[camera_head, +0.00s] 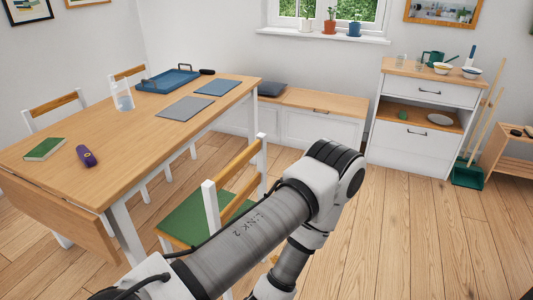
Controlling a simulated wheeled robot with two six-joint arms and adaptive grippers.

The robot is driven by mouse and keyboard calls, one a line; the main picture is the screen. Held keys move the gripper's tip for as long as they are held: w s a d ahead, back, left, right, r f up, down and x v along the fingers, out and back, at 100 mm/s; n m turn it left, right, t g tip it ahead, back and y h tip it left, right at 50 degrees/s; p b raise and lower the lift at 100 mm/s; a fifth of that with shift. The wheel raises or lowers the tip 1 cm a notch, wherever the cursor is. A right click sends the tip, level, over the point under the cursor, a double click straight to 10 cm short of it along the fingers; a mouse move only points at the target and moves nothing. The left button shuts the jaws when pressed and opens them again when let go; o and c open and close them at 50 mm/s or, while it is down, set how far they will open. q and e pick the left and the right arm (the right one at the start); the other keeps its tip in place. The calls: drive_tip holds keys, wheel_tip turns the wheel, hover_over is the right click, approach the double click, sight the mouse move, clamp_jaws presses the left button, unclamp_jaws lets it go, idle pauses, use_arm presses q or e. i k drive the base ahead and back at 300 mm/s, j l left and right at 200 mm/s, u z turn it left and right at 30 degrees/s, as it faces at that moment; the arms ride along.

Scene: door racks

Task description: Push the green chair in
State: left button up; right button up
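The green chair (185,221) has a green seat, white posts and a wooden slatted back. It stands at the near right side of the wooden table (135,128), with its back toward the right. Its seat lies mostly outside the table's edge. One of my arms crosses in front of the chair and hides its right part and lower legs. Neither of my grippers shows in this view, so I cannot see whether either touches the chair.
A green book (44,149), a purple case (86,156), grey mats and a blue tray (168,80) lie on the table. A low bench (325,100) and white cabinet (415,145) stand along the wall. A green dustpan (467,175) is at right. Floor right of my arm is clear.

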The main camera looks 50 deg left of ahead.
sight(208, 209)
drive_tip(key=i+l+u, duration=0.1)
drive_tip(key=i+u, duration=0.3)
drive_tip(key=i+l+u, duration=0.2)
drive_tip(key=i+u, duration=0.25)
drive_tip(key=i+l+u, duration=0.6)
drive_tip(key=u, duration=0.2)
drive_tip(key=i+l+u, duration=0.3)
drive_tip(key=l, duration=0.2)
drive_tip(key=l+u, duration=0.25)
drive_tip(key=l, duration=0.25)
drive_tip(key=i+l+u, duration=0.15)
drive_tip(key=l+u, duration=0.15)
drive_tip(key=l, duration=0.3)
drive_tip(key=l+u, duration=0.3)
drive_tip(key=l, duration=0.25)
drive_tip(key=i, duration=0.05)
